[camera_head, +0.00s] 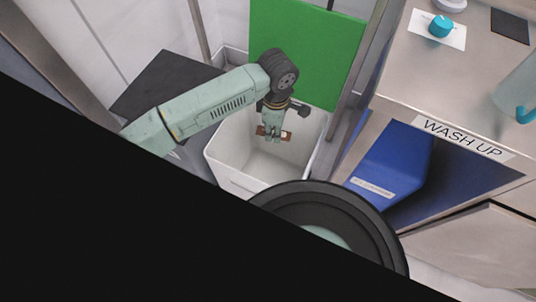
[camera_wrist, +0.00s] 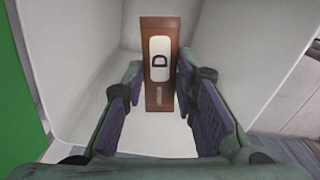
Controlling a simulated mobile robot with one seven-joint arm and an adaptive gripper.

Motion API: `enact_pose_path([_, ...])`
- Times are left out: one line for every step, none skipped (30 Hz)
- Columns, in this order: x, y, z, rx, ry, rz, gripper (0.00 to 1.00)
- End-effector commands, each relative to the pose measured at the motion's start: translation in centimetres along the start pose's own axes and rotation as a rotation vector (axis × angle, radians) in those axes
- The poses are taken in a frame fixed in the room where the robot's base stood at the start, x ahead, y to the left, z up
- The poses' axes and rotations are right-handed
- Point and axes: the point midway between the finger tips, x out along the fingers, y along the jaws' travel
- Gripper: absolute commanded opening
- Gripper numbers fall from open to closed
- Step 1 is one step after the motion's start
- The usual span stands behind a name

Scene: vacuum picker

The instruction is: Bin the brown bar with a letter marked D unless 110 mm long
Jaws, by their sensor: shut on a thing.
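The brown bar (camera_wrist: 161,95) carries a white label with a black letter D in the wrist view. My gripper (camera_wrist: 160,98) is shut on it, with a finger on either side. In the head view my gripper (camera_head: 272,136) points down over the open top of the white bin (camera_head: 234,180), with the bar (camera_head: 262,132) between its fingers. The wrist view shows the bin's pale inner walls (camera_wrist: 85,50) around the bar. The bar's length cannot be read from these views.
A green panel (camera_head: 305,50) stands behind the bin. A steel counter marked WASH UP (camera_head: 463,138) is at the right, with a blue container (camera_head: 395,165) beneath it. A blue-knobbed item (camera_head: 439,27) lies on the counter. A dark flat surface (camera_head: 165,85) is left of the bin.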

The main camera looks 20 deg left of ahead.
Motion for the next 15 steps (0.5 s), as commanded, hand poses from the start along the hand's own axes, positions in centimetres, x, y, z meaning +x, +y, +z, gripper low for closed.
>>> enact_pose_path([-0.01,0.01,0.0,0.0,0.0,0.0,0.02])
enact_pose_path([-0.02,0.01,0.0,0.0,0.0,0.0,0.28])
enact_pose_path([-0.02,0.01,0.01,0.0,0.0,0.0,0.31])
enact_pose_path([-0.02,0.01,0.01,0.0,0.0,0.0,0.33])
enact_pose_path([-0.02,0.01,0.01,0.0,0.0,0.0,0.35])
enact_pose_path([-0.02,0.01,0.01,0.0,0.0,0.0,0.37])
enact_pose_path([-0.02,0.01,0.01,0.0,0.0,0.0,0.39])
enact_pose_path([-0.02,0.01,0.01,0.0,0.0,0.0,0.41])
enact_pose_path([-0.02,0.01,0.01,0.0,0.0,0.0,0.44])
enact_pose_path([-0.02,0.01,0.01,0.0,0.0,0.0,0.46])
enact_pose_path([-0.02,0.01,0.02,0.0,0.0,0.0,0.48])
enact_pose_path([-0.02,0.01,0.02,0.0,0.0,0.0,0.49])
enact_pose_path([-0.02,0.01,0.02,0.0,0.0,0.0,0.49])
enact_pose_path([-0.02,0.01,0.02,0.0,0.0,0.0,0.49])
enact_pose_path([-0.02,0.01,0.02,0.0,0.0,0.0,0.49])
